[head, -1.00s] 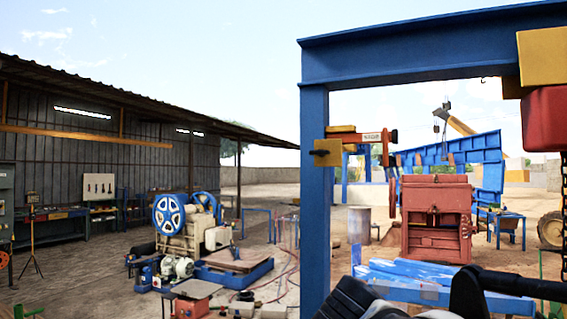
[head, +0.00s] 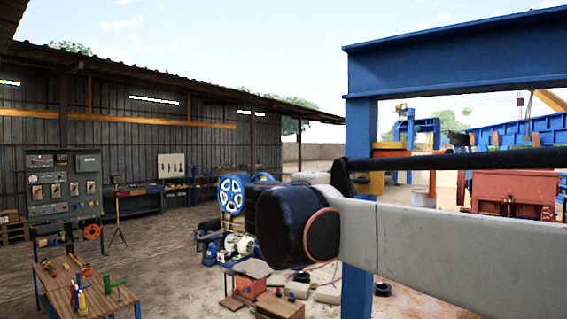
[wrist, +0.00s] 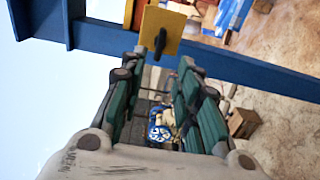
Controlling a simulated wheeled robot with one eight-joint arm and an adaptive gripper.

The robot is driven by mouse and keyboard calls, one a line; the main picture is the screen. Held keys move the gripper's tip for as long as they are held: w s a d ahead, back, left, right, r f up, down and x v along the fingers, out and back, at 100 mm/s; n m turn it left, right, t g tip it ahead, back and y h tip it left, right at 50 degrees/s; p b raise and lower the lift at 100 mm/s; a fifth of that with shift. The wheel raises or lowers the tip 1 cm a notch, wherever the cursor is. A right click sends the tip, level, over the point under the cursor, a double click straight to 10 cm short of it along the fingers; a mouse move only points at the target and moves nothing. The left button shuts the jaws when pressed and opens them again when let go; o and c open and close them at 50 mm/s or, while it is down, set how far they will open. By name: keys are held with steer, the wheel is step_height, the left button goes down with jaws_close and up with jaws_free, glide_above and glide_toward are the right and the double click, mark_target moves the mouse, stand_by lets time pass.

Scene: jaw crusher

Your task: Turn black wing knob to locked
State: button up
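The black wing knob (wrist: 160,43) sits on a square yellow plate (wrist: 163,31) on a blue beam in the wrist view. Its wing looks narrow and runs nearly up and down in that picture, slightly tilted. My gripper (wrist: 161,63), with green finger pads, is open and empty. Its two fingertips lie below the knob in the picture, one to each side, apart from it. In the head view only part of the yellow plate (head: 370,184) shows beside the blue post; my arm covers the rest, and I cannot make out the knob or gripper there.
The blue frame post (head: 361,125) and crossbeam (head: 460,62) stand close to my arm. A red crusher (head: 512,190) is behind at the right. A workbench with tools (head: 85,290) and a grey control panel (head: 63,185) are at the left.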

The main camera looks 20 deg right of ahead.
steer(key=p+x, duration=0.2)
steer(key=x, duration=0.9)
steer(key=shift+w, duration=0.1)
jaws_close()
